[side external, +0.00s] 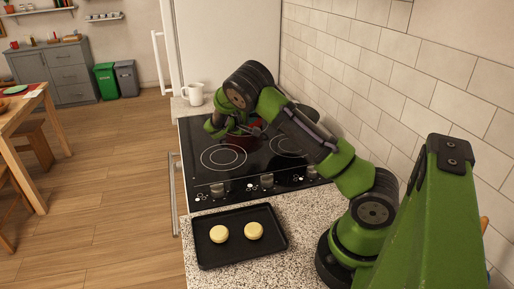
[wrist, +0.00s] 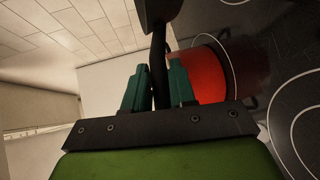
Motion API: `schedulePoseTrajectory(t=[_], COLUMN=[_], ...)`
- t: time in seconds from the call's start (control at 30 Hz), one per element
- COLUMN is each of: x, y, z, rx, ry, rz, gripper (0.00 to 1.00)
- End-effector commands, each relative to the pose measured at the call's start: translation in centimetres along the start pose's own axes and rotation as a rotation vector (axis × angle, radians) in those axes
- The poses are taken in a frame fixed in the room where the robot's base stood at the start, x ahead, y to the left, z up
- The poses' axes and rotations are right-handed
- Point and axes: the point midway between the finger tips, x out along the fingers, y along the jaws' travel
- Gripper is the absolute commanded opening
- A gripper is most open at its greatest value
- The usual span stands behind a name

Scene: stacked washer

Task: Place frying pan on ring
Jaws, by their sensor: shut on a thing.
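My gripper (wrist: 160,88) has its two teal fingers shut on a thin black handle (wrist: 158,65), which I take to be the frying pan's. The handle runs up to a dark part at the top edge of the wrist view; the pan's full shape does not show. In the side view my gripper (side external: 215,126) is low over the back left of the black cooktop (side external: 200,182), and my arm hides most of what it holds. A white cooking ring (side external: 223,158) at the front left is bare. Another ring (side external: 287,146) lies to its right, partly behind my arm.
A red pot-like vessel (wrist: 209,75) stands on the cooktop close beside my fingers; it is mostly hidden in the side view. A white mug (side external: 194,95) stands behind the cooktop. A black tray (side external: 240,250) with two pale round items lies in front. A tiled wall (side external: 390,75) bounds the right.

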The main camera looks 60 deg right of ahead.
Motion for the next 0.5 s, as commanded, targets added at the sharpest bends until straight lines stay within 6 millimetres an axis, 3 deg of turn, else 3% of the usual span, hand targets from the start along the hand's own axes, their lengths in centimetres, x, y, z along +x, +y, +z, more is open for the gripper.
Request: schedulePoseTrajectory(t=[0.07,0.17,0.3,0.5], x=[-0.5,-2.7,-8.4,-17.4], y=[-0.4,-0.4,0.6,3.1], z=[-0.1,-0.9,-2.4,-3.0], rx=[-0.018,-0.043,-0.089,-0.156], ry=[0.052,0.171,0.398,0.71], rz=[0.001,0.0,0.002,0.01], gripper=[0.0,0.0,0.0,0.0])
